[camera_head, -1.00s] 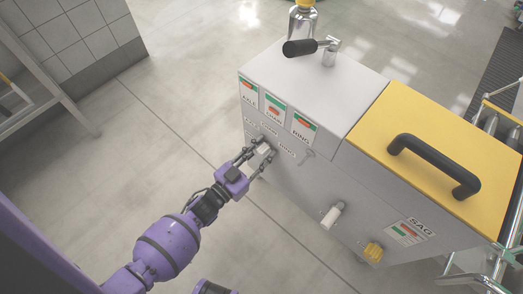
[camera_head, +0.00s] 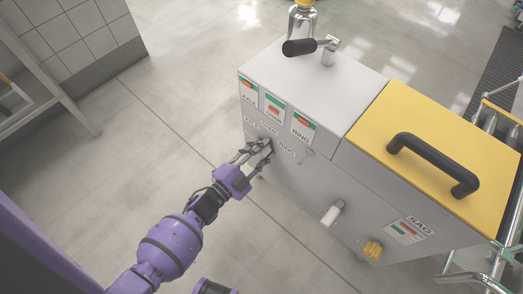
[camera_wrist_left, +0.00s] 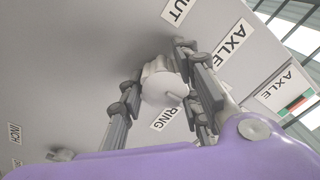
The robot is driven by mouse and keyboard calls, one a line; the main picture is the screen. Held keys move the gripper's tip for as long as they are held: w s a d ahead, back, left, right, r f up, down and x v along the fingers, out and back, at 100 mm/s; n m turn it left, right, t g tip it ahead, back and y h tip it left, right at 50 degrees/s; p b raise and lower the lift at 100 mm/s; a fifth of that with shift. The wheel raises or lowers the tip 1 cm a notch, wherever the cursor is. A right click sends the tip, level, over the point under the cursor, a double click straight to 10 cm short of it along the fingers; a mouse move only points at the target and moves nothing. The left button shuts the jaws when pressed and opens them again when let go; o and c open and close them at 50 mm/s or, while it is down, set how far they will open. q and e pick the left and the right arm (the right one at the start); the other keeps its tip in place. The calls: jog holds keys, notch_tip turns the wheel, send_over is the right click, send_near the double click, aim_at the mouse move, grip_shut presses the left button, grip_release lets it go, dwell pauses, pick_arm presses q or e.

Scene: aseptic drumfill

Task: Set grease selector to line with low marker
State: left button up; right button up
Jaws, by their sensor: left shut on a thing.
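The grease selector is a pale knob on the side of the grey cabinet (camera_head: 300,185); in the left wrist view the knob (camera_wrist_left: 160,84) sits between the fingers. My left gripper (camera_head: 258,153) is shut on it, with one finger on either side. Labels for AXLE, CHAIN and RING stand around it, partly hidden by the fingers. Above are three gauge panels: AXLE (camera_head: 249,91), CHAIN (camera_head: 274,109) and RING (camera_head: 303,126), with green and red bands. Their markers are too small to compare surely. My right gripper is not in view.
A white knob (camera_head: 332,215), a yellow knob (camera_head: 373,250) and a SAG panel (camera_head: 405,232) are lower on the cabinet. A yellow lid (camera_head: 440,125) with a black handle (camera_head: 432,163) and a black-gripped lever (camera_head: 300,48) are on top. The floor at left is clear.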

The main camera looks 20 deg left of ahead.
pick_arm(q)
jog(key=shift+s+d+f, duration=0.2)
jog(key=shift+d+f, duration=0.05)
jog(key=o, duration=1.1)
jog(key=shift+c, duration=0.2)
jog(key=shift+w, duration=0.1)
jog(key=shift+w+a+r, duration=0.1)
jog(key=shift+a+r, duration=0.15)
jog(key=v, duration=1.2)
jog(key=shift+d+f, duration=0.1)
